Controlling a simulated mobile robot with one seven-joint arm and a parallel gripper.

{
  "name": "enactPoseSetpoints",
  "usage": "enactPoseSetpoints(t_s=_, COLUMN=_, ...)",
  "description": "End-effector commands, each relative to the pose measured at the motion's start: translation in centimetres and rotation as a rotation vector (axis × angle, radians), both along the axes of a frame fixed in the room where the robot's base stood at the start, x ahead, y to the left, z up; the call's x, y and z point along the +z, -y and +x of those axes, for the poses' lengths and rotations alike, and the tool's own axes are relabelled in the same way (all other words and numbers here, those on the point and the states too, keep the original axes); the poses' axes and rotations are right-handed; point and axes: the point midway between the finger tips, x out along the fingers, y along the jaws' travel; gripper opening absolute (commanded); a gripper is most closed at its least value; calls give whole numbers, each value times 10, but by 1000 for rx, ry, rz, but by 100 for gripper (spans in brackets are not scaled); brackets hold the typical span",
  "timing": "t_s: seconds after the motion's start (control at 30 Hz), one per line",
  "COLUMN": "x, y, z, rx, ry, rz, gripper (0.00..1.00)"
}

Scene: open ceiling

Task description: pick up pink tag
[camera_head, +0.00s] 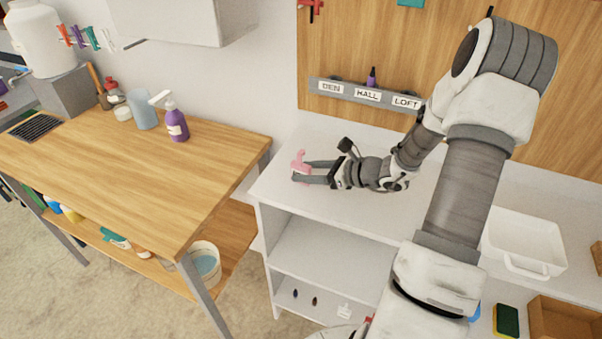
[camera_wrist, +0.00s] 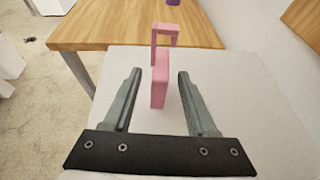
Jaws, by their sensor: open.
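The pink tag (camera_head: 299,162) stands on the white shelf top (camera_head: 315,209), near its left end. In the wrist view the pink tag (camera_wrist: 160,80) has a solid block-like lower part and an open rectangular loop at its upper end. My gripper (camera_head: 299,172) is low over the shelf top, with its fingers pointing left toward the tag. In the wrist view my gripper (camera_wrist: 156,75) is open, and the tag shows between and just beyond the two fingertips. I cannot tell whether a finger touches it.
A wooden table (camera_head: 110,160) stands to the left, bearing a purple pump bottle (camera_head: 176,124) and a blue cup (camera_head: 142,109). A rail with labels (camera_head: 365,94) is on the back wall. A white bin (camera_head: 523,243) is at the right. The shelf top around the tag is clear.

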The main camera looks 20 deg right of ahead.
Motion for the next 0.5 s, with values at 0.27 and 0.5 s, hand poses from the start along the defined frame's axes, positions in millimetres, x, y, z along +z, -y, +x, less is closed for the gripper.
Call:
enactPoseSetpoints(t_s=0.27, x=-14, y=-24, z=26, rx=3, ry=-1, rz=3, gripper=57)
enactPoseSetpoints(t_s=0.5, x=-18, y=-30, z=35, rx=1, ry=0, rz=-1, gripper=57)
